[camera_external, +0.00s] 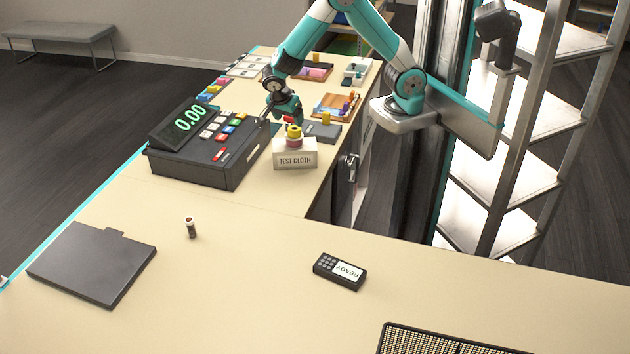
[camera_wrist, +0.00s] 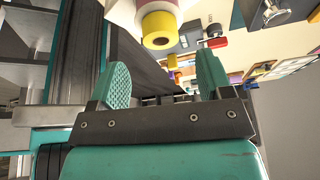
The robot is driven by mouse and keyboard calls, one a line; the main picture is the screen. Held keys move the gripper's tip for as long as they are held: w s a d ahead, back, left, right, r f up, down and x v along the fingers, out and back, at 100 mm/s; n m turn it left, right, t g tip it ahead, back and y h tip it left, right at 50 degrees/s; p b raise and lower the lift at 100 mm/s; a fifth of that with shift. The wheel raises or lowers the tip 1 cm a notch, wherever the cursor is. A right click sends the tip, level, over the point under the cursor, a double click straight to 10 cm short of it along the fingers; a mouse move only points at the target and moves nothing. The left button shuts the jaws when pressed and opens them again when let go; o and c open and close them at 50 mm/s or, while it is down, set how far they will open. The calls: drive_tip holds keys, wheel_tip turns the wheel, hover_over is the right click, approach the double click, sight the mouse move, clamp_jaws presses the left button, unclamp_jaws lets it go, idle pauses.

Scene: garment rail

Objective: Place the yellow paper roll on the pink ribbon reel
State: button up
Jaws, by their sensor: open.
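The yellow paper roll (camera_external: 294,131) sits on top of the pink ribbon reel (camera_external: 293,142), at the white TEST CLOTH block. In the wrist view the yellow roll (camera_wrist: 158,27) shows near the top edge, touching the pink reel (camera_wrist: 150,6), which is cut off by the frame. My gripper (camera_wrist: 163,76) is open, with nothing between its two teal fingers. The roll is apart from the fingertips. In the outside view my gripper (camera_external: 285,113) is just behind and above the roll; its fingers are hard to make out there.
The TEST CLOTH block (camera_external: 296,161) stands near the counter's right edge. A black scale (camera_external: 208,148) with coloured keys is to its left. A grey block with a yellow piece (camera_external: 326,118) stands behind right. The front counter has free room around a dark handset (camera_external: 340,271).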

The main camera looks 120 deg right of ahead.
drive_tip(key=a+r+n+t+y+b, duration=0.1)
drive_tip(key=a+r+n+t, duration=0.1)
drive_tip(key=a+r+n, duration=0.75)
drive_tip(key=s+a+r+n+t+y, duration=0.1)
drive_tip(key=s+a+n+y, duration=0.2)
drive_tip(key=s+a+n, duration=0.5)
drive_tip(key=s+a+r+n+y, duration=0.2)
drive_tip(key=s+a+n, duration=0.6)
drive_tip(key=n, duration=1.1)
drive_tip(key=a, duration=0.4)
drive_tip(key=shift+r+t+y, duration=0.3)
drive_tip(key=shift+t+y, duration=0.1)
